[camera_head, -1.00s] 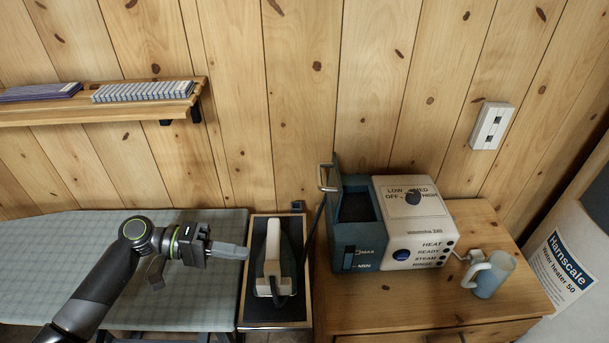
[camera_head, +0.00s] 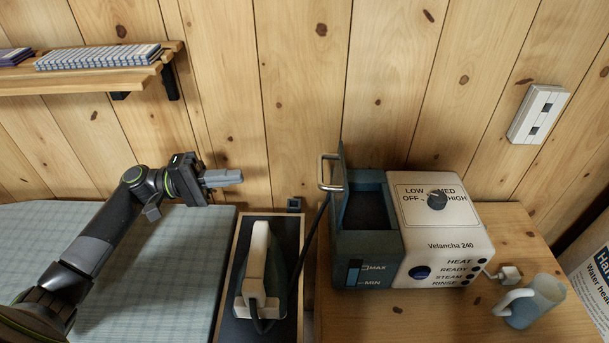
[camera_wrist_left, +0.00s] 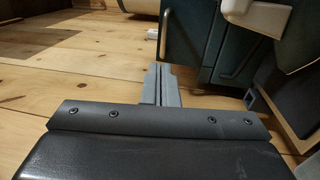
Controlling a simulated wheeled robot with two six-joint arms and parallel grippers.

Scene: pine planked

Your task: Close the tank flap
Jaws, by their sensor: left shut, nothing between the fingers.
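The steam station's blue-grey tank (camera_head: 368,262) is the left part of the unit, with its top open. The tank flap (camera_head: 341,200) stands upright at the tank's left edge. A metal handle (camera_head: 326,173) sticks out from the flap's left face. My left gripper (camera_head: 238,176) is shut and empty, left of the flap and clear of it, at about the handle's height in the head view. In the left wrist view its closed fingers (camera_wrist_left: 162,84) point toward the blue-grey flap (camera_wrist_left: 195,45) and its metal handle (camera_wrist_left: 240,45). My right gripper is not in view.
An iron (camera_head: 258,270) rests on a dark pad between my left arm and the station, with a cord rising beside the tank. A grey-checked ironing board (camera_head: 170,270) lies under my arm. A jug (camera_head: 530,300) stands right. A wall shelf (camera_head: 90,80) is upper left.

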